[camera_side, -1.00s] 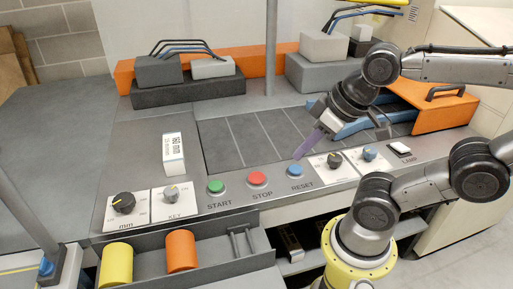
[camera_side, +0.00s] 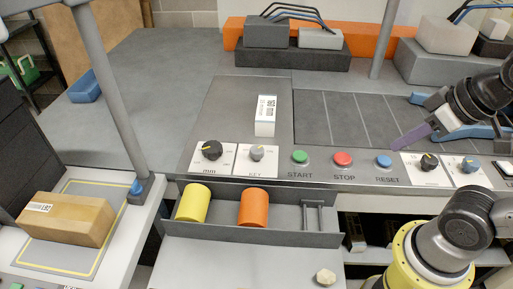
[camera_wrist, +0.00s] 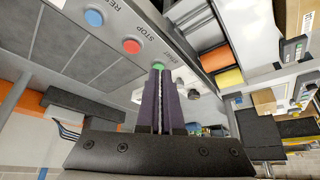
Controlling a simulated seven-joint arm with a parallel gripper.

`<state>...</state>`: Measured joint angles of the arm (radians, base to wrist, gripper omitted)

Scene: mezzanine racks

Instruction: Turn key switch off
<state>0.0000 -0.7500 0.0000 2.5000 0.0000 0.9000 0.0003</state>
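The key switch (camera_side: 257,153) is a grey knob with a small yellow mark on a white plate labelled KEY, left of the green START button. Its mark points roughly upward; I cannot read its setting surely. In the side view my gripper (camera_side: 394,146) is above and beside the blue RESET button, well right of the key switch and apart from it. In the wrist view its two purple fingers (camera_wrist: 159,70) lie close together with only a thin gap and nothing between them. They overlap the green button in that picture and partly cover the knobs beyond.
The panel also carries a black mm dial (camera_side: 212,150), the green START (camera_side: 300,157), red STOP (camera_side: 343,159) and blue RESET (camera_side: 384,160) buttons. A white display block (camera_side: 265,117) stands behind the key switch. Yellow (camera_side: 193,203) and orange (camera_side: 253,207) cylinders lie in the tray in front.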

